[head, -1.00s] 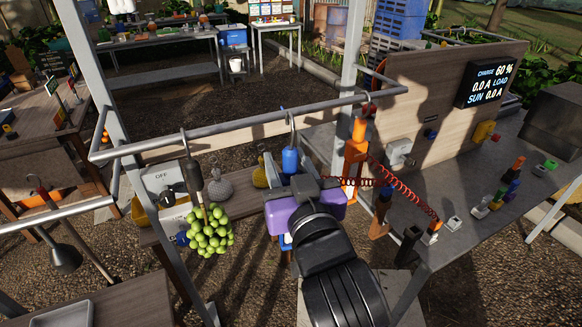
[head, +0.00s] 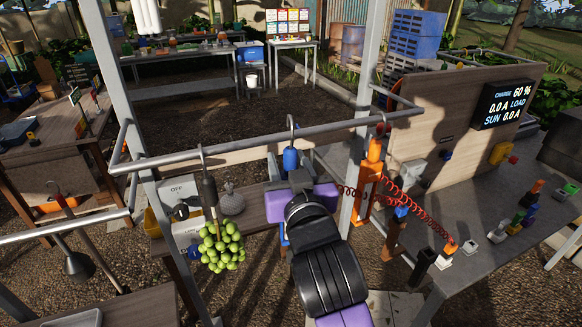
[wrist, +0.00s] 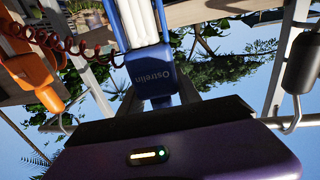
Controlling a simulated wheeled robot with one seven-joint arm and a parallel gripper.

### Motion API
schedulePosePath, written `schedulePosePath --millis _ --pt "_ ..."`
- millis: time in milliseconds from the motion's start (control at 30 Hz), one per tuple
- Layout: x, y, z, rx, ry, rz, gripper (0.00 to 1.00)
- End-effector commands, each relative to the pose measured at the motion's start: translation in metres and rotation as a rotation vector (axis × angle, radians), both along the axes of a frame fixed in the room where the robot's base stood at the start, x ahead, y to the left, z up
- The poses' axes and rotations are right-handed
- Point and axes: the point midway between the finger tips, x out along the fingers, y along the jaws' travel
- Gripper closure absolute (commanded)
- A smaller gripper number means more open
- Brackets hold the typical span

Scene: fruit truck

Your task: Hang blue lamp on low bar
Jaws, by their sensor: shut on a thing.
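The blue lamp (head: 290,159) is upright in the head view, with a thin hook (head: 291,124) on top. It also shows large in the wrist view as a blue body with white tubes (wrist: 138,22). My gripper (head: 299,180) is shut on it, mostly hidden behind my purple and black wrist. A long grey bar (head: 245,144) crosses behind or beside the hook. The hook's top shows above the bar in the picture, but I cannot tell whether it is over the bar or in front. Another, lower grey bar (head: 70,227) is at left.
Green fruit (head: 222,245) hangs under a dark grey body (head: 209,191) on the long bar, left of the lamp. A grey lamp (head: 78,265) hangs at lower left.

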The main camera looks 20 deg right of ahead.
Motion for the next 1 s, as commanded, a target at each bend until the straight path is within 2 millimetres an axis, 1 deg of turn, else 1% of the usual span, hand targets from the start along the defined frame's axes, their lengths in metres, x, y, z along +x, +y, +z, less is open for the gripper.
schedulePosePath --millis 100,133,300,500,967,1000 --pt "0.008 0.0 0.001 0.001 -0.001 0.0 1.0" --pt "0.009 0.0 -0.002 0.001 -0.001 0.0 1.0" --pt "0.01 0.0 -0.014 0.0 -0.002 0.0 1.0" --pt "0.011 0.0 -0.022 0.0 -0.002 0.0 1.0" --pt "0.012 0.0 -0.025 0.0 -0.002 0.0 1.0" --pt "0.012 0.0 -0.025 0.0 -0.002 0.0 0.58"
